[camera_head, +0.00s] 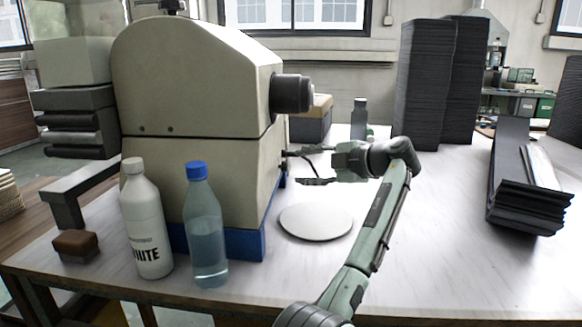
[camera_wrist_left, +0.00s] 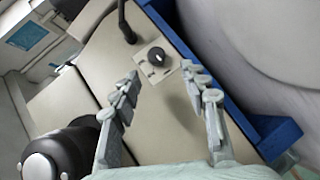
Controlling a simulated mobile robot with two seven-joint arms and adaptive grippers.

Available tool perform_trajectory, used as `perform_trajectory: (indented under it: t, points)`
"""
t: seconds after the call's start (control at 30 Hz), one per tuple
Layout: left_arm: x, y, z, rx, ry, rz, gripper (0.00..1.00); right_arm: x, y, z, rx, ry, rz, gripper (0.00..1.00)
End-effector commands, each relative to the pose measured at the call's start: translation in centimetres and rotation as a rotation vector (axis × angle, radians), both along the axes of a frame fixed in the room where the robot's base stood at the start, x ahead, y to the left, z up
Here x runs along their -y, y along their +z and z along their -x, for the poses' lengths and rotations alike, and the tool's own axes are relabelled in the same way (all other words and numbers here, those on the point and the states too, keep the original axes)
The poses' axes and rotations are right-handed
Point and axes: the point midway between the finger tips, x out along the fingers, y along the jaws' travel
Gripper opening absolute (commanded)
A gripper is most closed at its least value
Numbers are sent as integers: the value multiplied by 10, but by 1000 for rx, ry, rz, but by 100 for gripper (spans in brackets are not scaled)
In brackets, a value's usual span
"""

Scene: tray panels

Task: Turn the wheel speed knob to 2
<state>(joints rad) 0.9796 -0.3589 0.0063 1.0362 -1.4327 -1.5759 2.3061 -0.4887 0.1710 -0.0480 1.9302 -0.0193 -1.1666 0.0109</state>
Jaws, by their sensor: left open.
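The wheel speed knob (camera_wrist_left: 156,57) is a small round black knob with a light mark, on a pale plate on the beige machine (camera_wrist_left: 140,110). I cannot read any numbers around it. My left gripper (camera_wrist_left: 160,72) is open, its two fingers pointing toward the knob, one on either side of it in the picture, with no clear contact. In the head view my left gripper (camera_head: 297,167) is beside the right face of the machine (camera_head: 200,85), and I cannot make out the knob there. My right gripper is not in view.
A white round disc (camera_head: 315,222) lies on the table below my arm. A white bottle (camera_head: 146,225) and a clear blue-capped bottle (camera_head: 205,235) stand before the machine. A brown-topped block (camera_head: 75,245) is at left. Dark stacks (camera_head: 425,85) stand behind; dark panels (camera_head: 515,185) lie at right.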

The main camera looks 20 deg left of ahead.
Motion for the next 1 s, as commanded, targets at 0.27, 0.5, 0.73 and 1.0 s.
perform_trajectory:
  t: [0.27, 0.5, 0.73, 1.0]
  points:
    - [-39, -13, -14, -2, 2, -2, 45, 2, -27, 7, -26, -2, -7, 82]
    - [-49, -18, -18, -1, 0, 1, 45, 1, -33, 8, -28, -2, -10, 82]
    - [-49, -18, -18, -1, 0, 0, 40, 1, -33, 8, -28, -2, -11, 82]
    - [-49, -18, -18, -1, 0, 0, 6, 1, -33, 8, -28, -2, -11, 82]
